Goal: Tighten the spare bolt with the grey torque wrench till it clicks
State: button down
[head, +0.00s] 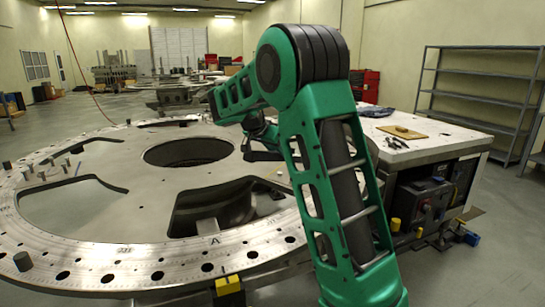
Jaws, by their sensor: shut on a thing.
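The large round metal turret plate (115,248) fills the left and middle, with a central hole, wide cut-outs and a ring of holes along its rim. I cannot tell which is the spare bolt. My gripper (262,154) shows in part as a dark shape low over the plate, right of the central hole, partly behind my green arm. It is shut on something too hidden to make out. I cannot pick out the grey torque wrench.
A workbench (455,140) stands right of the plate, with a brown board (402,132) and small dark tools (396,143) on it. A yellow block (228,286) sits at the plate's near edge. Grey shelving (480,85) stands at the right wall. Floor is clear at the far right.

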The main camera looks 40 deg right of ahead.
jog(key=shift+r, duration=0.2)
jog(key=shift+r, duration=1.7)
